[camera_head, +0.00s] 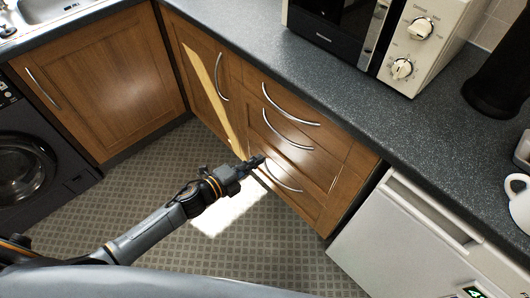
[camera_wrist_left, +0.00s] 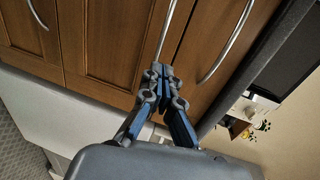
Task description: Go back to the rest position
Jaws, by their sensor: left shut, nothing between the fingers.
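My left arm reaches in from the left in the head view. Its gripper (camera_head: 258,161) is in front of the wooden drawer unit (camera_head: 330,185), near the drawers' curved metal handles. In the left wrist view the gripper (camera_wrist_left: 163,80) has its fingers together with nothing between them. Its tips appear close to a metal handle (camera_wrist_left: 168,30); I cannot tell whether they touch it. All drawers look closed. My right gripper is not in view.
A dark worktop (camera_head: 330,90) runs above the drawers, with a microwave (camera_head: 375,35), a black cylinder (camera_head: 497,75) and a white mug (camera_head: 518,205) on it. A white appliance (camera_head: 400,235) stands at right, a dark washing machine (camera_head: 30,160) at left. The patterned floor (camera_head: 150,175) is clear.

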